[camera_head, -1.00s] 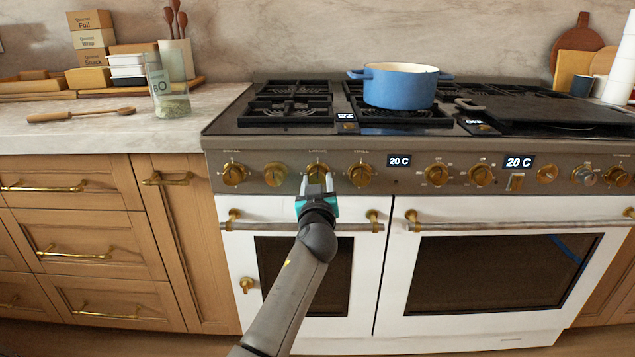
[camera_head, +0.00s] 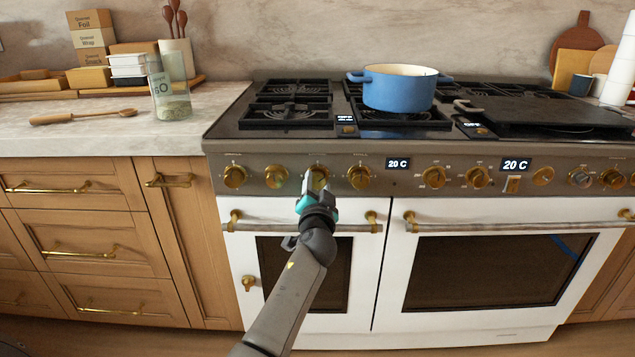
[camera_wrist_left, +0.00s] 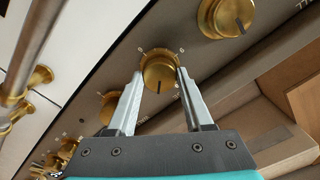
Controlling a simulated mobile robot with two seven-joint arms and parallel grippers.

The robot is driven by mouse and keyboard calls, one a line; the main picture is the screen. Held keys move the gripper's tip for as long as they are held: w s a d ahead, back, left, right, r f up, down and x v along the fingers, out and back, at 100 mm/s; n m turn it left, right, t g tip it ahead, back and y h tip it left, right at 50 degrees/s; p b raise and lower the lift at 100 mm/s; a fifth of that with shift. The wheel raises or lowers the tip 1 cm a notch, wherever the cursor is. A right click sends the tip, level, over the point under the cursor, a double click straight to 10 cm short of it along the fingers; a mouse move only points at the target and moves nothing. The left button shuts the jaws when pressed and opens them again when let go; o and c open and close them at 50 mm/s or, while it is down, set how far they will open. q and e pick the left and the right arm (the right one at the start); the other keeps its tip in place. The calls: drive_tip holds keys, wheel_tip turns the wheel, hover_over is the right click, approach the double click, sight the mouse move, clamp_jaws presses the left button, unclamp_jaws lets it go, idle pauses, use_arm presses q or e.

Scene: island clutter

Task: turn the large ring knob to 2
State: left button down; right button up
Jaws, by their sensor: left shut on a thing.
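The gripped brass knob (camera_head: 319,173) is the third from the left on the range's front panel. My left gripper (camera_head: 318,187) reaches up to it from below, its fingertips at the knob. In the left wrist view the same knob (camera_wrist_left: 158,73) sits between the two silver fingers (camera_wrist_left: 157,88), which are shut on its sides. A dark pointer line on its face points toward the bottom of that view. Small marks surround the knob, too small to read surely. The right gripper is not in view.
Other brass knobs stand close on either side, such as one (camera_head: 276,176) to the left and one (camera_head: 360,176) to the right. The oven door handle (camera_head: 345,227) runs below the panel. A blue pot (camera_head: 398,92) stands on the cooktop.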

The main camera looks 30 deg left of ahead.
use_arm(q)
drive_tip(key=shift+r+m, duration=0.15)
drive_tip(key=shift+m, duration=1.05)
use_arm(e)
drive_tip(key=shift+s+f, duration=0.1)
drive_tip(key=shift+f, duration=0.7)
use_arm(q)
drive_tip(key=shift+c, duration=1.5)
unclamp_jaws()
drive_tip(key=shift+p, duration=0.3)
drive_tip(key=shift+s+d, duration=0.1)
drive_tip(key=shift+s, duration=0.05)
drive_tip(key=shift+s+d, duration=0.2)
drive_tip(key=shift+s, duration=0.1)
drive_tip(key=p+v, duration=0.2)
drive_tip(key=v, duration=1.2)
drive_tip(key=shift+p, duration=0.35)
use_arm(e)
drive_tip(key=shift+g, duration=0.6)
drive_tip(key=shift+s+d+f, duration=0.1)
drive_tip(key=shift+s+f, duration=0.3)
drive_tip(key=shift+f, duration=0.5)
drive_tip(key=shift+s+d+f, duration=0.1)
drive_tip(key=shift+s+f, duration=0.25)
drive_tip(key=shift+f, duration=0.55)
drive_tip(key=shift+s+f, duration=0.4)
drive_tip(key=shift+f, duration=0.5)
